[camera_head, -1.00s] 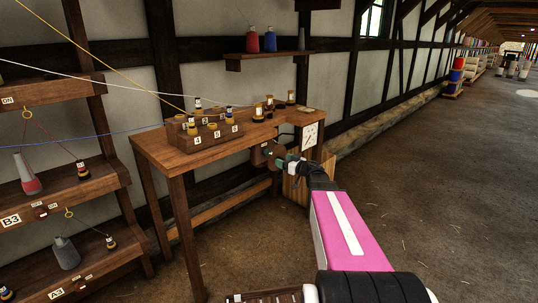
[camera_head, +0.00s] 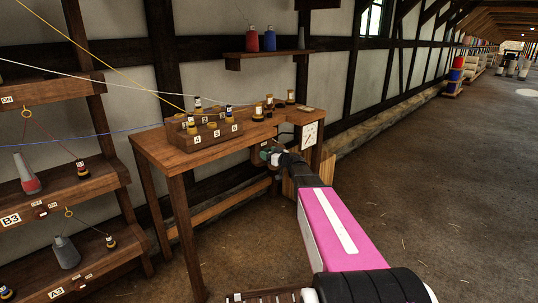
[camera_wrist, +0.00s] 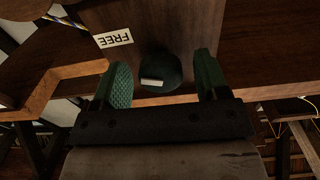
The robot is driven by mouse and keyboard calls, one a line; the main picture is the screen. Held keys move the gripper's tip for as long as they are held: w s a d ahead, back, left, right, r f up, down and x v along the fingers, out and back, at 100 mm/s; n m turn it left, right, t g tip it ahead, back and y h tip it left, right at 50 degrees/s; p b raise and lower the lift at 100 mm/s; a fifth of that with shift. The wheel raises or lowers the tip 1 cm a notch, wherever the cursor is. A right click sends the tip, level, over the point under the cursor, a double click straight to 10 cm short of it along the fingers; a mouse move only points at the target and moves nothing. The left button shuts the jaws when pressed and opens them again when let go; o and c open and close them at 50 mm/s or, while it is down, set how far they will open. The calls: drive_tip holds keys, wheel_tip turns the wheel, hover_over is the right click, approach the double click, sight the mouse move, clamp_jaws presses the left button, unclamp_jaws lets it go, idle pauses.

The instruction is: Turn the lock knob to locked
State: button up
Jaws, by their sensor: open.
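The lock knob (camera_wrist: 160,72) is a dark round knob with a pale pointer mark, on a brown wooden panel (camera_wrist: 188,25) in the wrist view. A white label reading FREE (camera_wrist: 114,38) appears upside down beside it, to the upper left. My gripper (camera_wrist: 162,82) is open, with one green-padded finger on each side of the knob; I cannot tell whether either pad touches it. In the head view my gripper (camera_head: 268,156) is small at the front of the wooden bench, by the panel under its right part, and the knob itself is hard to make out.
The wooden bench (camera_head: 165,153) carries a rack of numbered spools (camera_head: 205,132) and several loose spools. Shelves with cones (camera_head: 66,252) are at left. Open floor (camera_head: 450,180) lies to the right.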

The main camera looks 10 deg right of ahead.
drive_tip(key=c, duration=0.9)
drive_tip(key=n, duration=2.2)
drive_tip(key=shift+d+r, duration=0.1)
drive_tip(key=o, duration=0.9)
